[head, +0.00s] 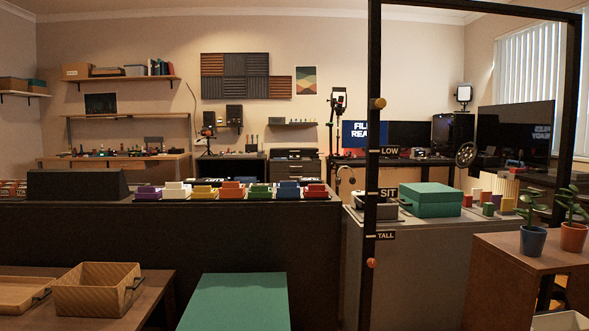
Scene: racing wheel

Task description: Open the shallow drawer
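My gripper is not in view. No drawer stands out clearly as the shallow one. A dark unit (295,166) against the back wall, right of centre, has drawer-like fronts, but it is too small to tell whether any drawer is open. A grey cabinet (425,270) stands nearer at the right, and I see no clear drawer front on it.
A long dark counter (170,255) with several coloured blocks crosses the middle. A green-topped block (235,302) and a table with a woven basket (97,288) are in front. A black frame post (372,130) stands right. A wooden stand (520,250) holds potted plants.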

